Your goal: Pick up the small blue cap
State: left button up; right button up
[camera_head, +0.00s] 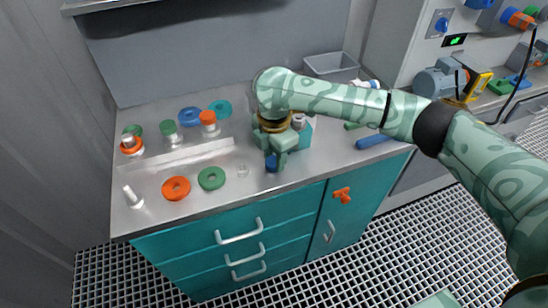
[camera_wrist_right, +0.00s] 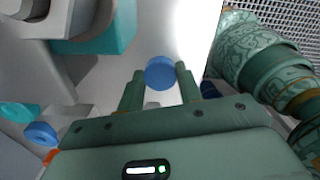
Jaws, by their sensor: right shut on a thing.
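The small blue cap (camera_head: 272,163) is near the front edge of the metal worktop (camera_head: 230,200), below my right gripper (camera_head: 276,156). In the right wrist view the blue cap (camera_wrist_right: 160,73) sits between the two fingertips of my right gripper (camera_wrist_right: 159,80), which are shut on it. I cannot tell whether the cap still touches the worktop. My left gripper is not in view.
Orange ring (camera_head: 176,188) and green ring (camera_head: 211,178) lie left of my gripper. Blue ring (camera_head: 190,116), teal ring (camera_head: 220,108) and several small capped vessels stand further back. A grey bin (camera_head: 331,66) is behind my arm. A blue-handled tool (camera_head: 373,141) lies right.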

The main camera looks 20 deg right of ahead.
aim_at(274, 161)
notch_tip(274, 161, up, 4)
jog(key=shift+f+p, duration=0.25)
jog(key=shift+p, duration=0.7)
pick_arm(q)
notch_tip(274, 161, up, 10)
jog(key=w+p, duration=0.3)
jog(key=p, duration=0.5)
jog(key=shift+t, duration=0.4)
pick_arm(e)
jog(key=s+a+r, duration=0.5)
jog(key=s+r, duration=0.4)
jog(key=s, duration=0.4)
jog(key=shift+s+r, duration=0.1)
